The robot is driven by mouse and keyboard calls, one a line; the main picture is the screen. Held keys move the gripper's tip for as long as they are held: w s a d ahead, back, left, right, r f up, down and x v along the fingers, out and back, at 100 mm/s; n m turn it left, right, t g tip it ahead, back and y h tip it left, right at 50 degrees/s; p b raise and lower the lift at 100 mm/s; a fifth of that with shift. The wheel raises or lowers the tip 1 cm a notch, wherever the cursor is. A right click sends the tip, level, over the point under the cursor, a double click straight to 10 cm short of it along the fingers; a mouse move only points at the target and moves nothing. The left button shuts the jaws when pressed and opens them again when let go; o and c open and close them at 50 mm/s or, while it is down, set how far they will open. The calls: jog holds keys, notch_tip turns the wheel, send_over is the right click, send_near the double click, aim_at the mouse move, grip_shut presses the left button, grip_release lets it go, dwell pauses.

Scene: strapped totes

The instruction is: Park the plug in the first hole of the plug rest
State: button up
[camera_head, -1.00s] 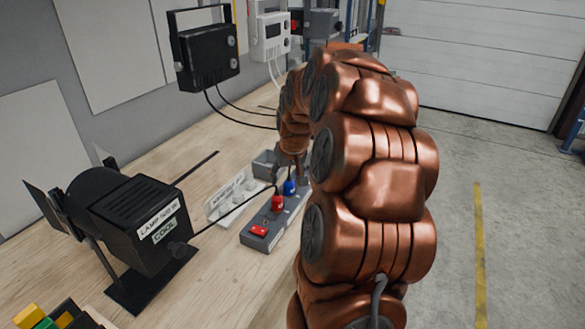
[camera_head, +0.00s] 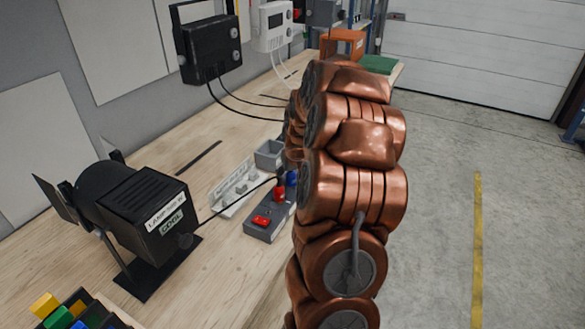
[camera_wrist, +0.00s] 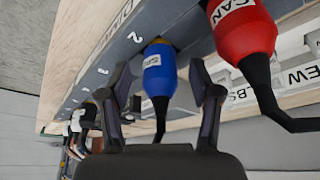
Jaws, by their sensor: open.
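A blue plug (camera_wrist: 158,75) with a pale label stands in the numbered grey strip (camera_wrist: 130,42) in the wrist view. My gripper (camera_wrist: 160,78) is open, with one finger on each side of the blue plug; I cannot tell whether they touch it. A red plug (camera_wrist: 243,32) stands beside it to the right, its black cord bending away. In the head view the red plug (camera_head: 279,192) and part of the blue plug (camera_head: 291,178) show on the strip (camera_head: 262,230); my arm hides the gripper. A white rack (camera_head: 232,192), perhaps the plug rest, lies left of the strip.
A black lamp (camera_head: 150,212) stands on the wooden bench (camera_head: 215,275) to the left, its cord running to the red plug. A grey bin (camera_head: 269,154) sits behind the strip. Coloured blocks (camera_head: 60,315) lie front left. Open floor (camera_head: 440,220) is at the right.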

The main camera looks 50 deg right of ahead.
jog(key=shift+f, duration=0.2)
grip_shut()
dwell(0.8)
jog(key=shift+w+r, duration=0.1)
jog(key=shift+r, duration=0.1)
jog(key=shift+r, duration=2.35)
jog(key=shift+d, duration=0.1)
